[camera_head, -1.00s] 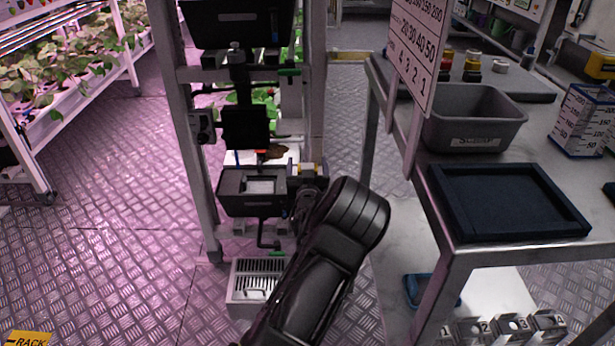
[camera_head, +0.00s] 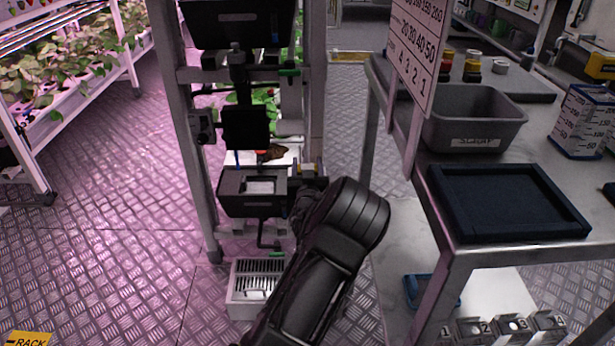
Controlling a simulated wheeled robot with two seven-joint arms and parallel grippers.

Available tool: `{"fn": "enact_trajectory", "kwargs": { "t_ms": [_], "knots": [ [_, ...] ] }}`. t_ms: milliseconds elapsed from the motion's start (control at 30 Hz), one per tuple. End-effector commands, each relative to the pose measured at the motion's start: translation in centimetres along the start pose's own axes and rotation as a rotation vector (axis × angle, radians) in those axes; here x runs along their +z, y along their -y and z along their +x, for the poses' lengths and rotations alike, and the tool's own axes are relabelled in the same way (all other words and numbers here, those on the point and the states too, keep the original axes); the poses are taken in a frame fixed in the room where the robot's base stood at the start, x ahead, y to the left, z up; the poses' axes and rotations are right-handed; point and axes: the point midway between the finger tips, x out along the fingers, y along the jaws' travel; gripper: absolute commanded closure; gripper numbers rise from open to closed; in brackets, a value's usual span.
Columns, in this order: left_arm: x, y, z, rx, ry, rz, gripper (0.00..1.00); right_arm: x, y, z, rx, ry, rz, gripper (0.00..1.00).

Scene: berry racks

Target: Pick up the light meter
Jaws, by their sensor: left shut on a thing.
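My left arm comes up from the bottom middle, and its gripper (camera_head: 306,188) is at the right side of the rack frame, beside a black tray (camera_head: 233,207). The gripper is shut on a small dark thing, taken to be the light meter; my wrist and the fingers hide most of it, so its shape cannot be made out. A pale grey piece (camera_head: 261,187) sits in the black tray, left of the gripper. My right gripper is not in view.
A white slotted box (camera_head: 240,308) is on the floor below. At right, a bench holds a dark blue tray (camera_head: 440,215), a grey bin (camera_head: 465,142) and a scaled box (camera_head: 580,122). A white sign (camera_head: 412,60) overhangs its edge.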

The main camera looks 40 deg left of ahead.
Motion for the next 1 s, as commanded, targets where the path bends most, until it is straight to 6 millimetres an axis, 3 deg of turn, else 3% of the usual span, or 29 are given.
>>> {"fn": "enact_trajectory", "kwargs": {
  "t_ms": [100, 467, 833, 1000],
  "knots": [
    [0.0, 0.0, 0.0, 0.000, 0.000, 0.000, 0.94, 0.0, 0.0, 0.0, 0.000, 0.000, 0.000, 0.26],
    [-0.4, 0.0, 0.0, 0.000, -0.002, -0.001, 0.94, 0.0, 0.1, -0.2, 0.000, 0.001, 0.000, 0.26],
    [-4.3, 0.0, 0.0, 0.000, -0.002, -0.003, 0.94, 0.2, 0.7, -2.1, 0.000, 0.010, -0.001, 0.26],
    [-3.8, -0.1, -3.9, 0.001, 0.004, -0.002, 0.94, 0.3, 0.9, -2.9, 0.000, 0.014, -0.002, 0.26]
  ]
}}
